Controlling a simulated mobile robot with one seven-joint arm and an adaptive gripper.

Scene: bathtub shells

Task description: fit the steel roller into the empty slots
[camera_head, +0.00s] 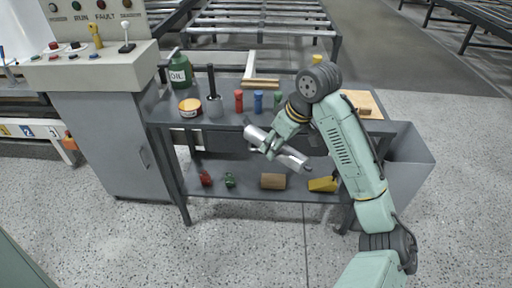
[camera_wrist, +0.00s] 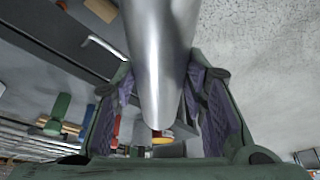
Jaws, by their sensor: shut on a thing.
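The steel roller (camera_head: 292,158) is a shiny grey cylinder, held tilted in front of the grey workbench with its left end higher. My gripper (camera_head: 270,148) is shut on it near its middle. In the wrist view the roller (camera_wrist: 160,55) runs from the top edge down between my two fingers (camera_wrist: 163,110). The roller conveyor (camera_head: 262,22) stands behind the workbench, with several grey rollers across its frame. Gaps show between its rollers, but the empty slots themselves are too small to make out.
The workbench (camera_head: 225,122) stands between me and the conveyor. On its top are a green oil can (camera_head: 179,70), a round tin (camera_head: 190,107), upright coloured bottles (camera_head: 239,101) and a wooden board (camera_head: 362,101). A control cabinet (camera_head: 105,125) stands left. The floor in front is clear.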

